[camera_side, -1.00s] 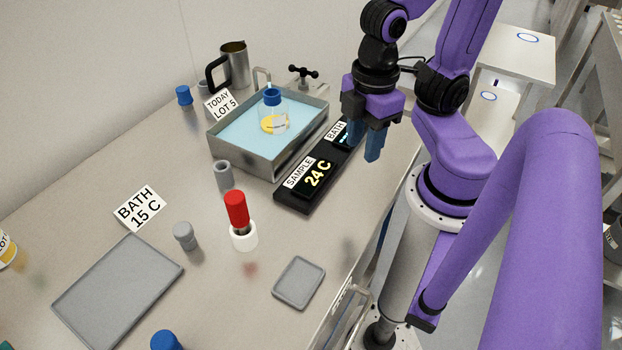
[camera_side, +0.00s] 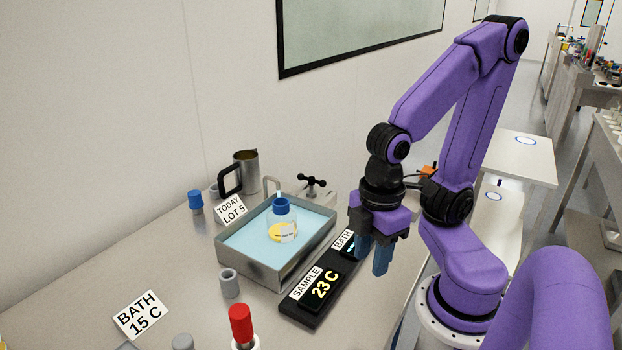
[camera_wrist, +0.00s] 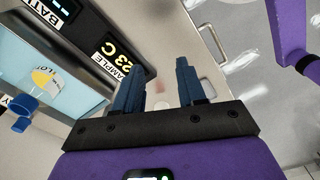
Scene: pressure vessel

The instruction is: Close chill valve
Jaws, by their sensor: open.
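The valve with a black cross-shaped handle (camera_side: 313,182) stands at the back right corner of the bath, beside a metal spout. The steel bath (camera_side: 262,274) holds pale blue liquid and a blue-capped flask (camera_side: 283,222) with yellow contents. The black display (camera_side: 318,292) in front reads SAMPLE 23 C; its BATH reading is partly hidden by my gripper. My gripper (camera_side: 372,258) is open and empty, pointing down near the display's right end, apart from the valve. In the wrist view my two blue fingers (camera_wrist: 156,72) have nothing between them; the valve is not seen there.
A metal jug (camera_side: 246,172) and a TODAY LOT 5 card (camera_side: 230,210) stand behind the bath. A grey holder (camera_side: 229,283), a red-topped item (camera_side: 241,325) and a BATH 15 C card (camera_side: 141,314) are nearer the front. The counter's right edge lies close to my arm.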

